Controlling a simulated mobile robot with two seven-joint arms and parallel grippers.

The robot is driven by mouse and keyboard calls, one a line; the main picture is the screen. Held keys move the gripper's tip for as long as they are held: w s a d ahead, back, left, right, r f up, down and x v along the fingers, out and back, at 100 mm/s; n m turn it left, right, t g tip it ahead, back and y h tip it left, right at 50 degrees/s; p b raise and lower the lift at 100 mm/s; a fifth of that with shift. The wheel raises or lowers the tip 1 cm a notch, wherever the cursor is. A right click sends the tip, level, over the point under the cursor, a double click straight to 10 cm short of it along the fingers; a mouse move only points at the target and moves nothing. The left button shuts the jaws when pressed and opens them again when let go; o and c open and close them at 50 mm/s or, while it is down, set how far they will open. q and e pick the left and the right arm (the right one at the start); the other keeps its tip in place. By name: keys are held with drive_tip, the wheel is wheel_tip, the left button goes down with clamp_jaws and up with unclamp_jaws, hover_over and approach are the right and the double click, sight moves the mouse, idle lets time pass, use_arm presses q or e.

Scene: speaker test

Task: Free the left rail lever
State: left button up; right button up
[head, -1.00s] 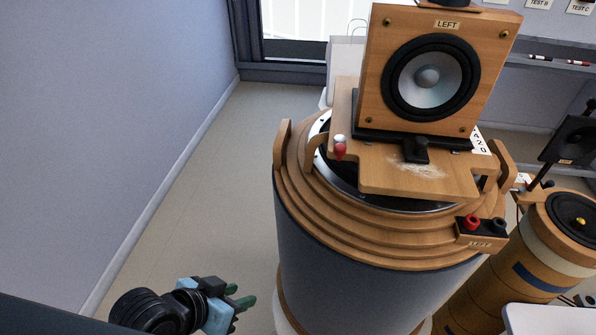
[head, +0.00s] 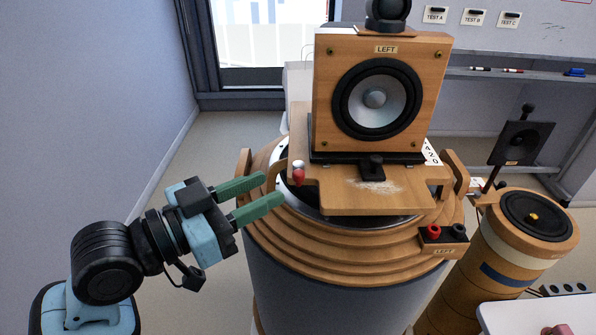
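The wooden speaker (head: 334,108) labelled LEFT stands upright on a black rail base (head: 330,156) on a wooden board. A black lever (head: 372,168) projects from the front middle of the base, with pale dust on the board beside it. A red-and-white knob (head: 299,174) sits at the board's left edge. I cannot tell from the picture which of these is the rail lever. My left gripper (head: 272,191) is open, its two green fingers apart and nothing seen between them. Its tips are just left of the knob, near the drum's rim. My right gripper is out of view.
The board lies on a large round drum (head: 330,252) with stepped wooden rings and upright wooden handles (head: 453,173). A terminal block (head: 443,241) with red and black posts is at its front right. Another round speaker (head: 538,216) stands at the right. Floor is clear at the left.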

sight(299, 171)
use_arm(q)
drive_tip(key=x, duration=0.7)
drive_tip(key=shift+d+p, duration=0.1)
drive_tip(key=shift+p, duration=0.3)
drive_tip(key=shift+c, duration=0.3)
drive_tip(key=shift+w, duration=0.1)
clamp_jaws()
